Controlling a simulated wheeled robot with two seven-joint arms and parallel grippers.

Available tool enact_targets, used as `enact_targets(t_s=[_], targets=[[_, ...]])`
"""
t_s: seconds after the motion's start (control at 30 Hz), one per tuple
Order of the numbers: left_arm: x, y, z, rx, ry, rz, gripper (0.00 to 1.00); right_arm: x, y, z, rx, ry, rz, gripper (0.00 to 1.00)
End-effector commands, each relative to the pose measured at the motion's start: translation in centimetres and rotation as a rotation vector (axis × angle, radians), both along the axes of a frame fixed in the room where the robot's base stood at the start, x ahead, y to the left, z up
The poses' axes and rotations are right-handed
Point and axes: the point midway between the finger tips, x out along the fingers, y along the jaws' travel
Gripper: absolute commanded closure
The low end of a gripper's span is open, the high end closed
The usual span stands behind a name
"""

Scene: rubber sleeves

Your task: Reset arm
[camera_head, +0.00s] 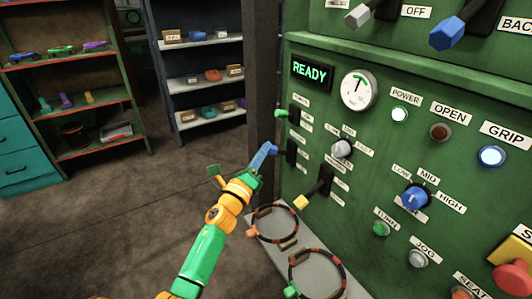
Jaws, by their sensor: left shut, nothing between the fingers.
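My left arm comes up from the bottom of the head view, with green and orange links. My left gripper (265,154) is at its end, its blue fingers shut and empty. My right gripper is not in view.
The panel carries a lit READY display (310,71), a dial (358,89), several knobs, buttons and levers. Two striped rings (316,273) lie on a grey ledge (272,250) below it. Shelves (196,76) stand behind at left. The floor (105,215) at left is clear.

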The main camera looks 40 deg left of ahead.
Motion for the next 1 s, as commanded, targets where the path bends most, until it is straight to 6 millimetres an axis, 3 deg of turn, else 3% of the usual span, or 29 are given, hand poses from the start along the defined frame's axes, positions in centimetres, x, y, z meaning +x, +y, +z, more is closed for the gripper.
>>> enact_targets(t_s=[0.43,0.53,0.57,0.67,0.7,0.77,0.8,0.87,0.9,0.97,1.0], targets=[[0.0,0.0,0.0,-0.002,0.001,-0.001,1.0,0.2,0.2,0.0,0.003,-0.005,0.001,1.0],[0.0,-0.3,-2.1,-0.103,0.056,-0.018,1.0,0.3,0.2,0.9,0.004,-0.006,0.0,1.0],[0.0,-0.5,-3.7,-0.179,0.094,-0.026,1.0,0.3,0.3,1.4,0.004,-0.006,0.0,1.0],[-1.9,-2.1,-12.1,-0.558,0.286,-0.026,1.0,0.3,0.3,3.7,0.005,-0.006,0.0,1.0],[-3.6,-3.1,-16.0,-0.731,0.372,0.002,1.0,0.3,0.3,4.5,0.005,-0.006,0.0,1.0],[-6.9,-4.6,-21.5,-0.971,0.49,0.073,1.0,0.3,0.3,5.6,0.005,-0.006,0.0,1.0],[-9.6,-5.7,-24.7,-1.117,0.561,0.139,1.0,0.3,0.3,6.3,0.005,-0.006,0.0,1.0],[-14.3,-7.4,-29.0,-1.321,0.654,0.26,1.0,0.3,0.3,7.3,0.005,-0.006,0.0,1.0],[-17.7,-8.5,-31.4,-1.442,0.707,0.357,1.0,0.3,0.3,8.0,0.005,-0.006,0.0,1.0],[-23.2,-10.2,-34.3,-1.603,0.771,0.521,1.0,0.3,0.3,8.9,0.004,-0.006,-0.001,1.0],[-26.8,-11.2,-35.7,-1.691,0.801,0.635,1.0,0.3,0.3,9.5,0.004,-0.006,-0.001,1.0]])
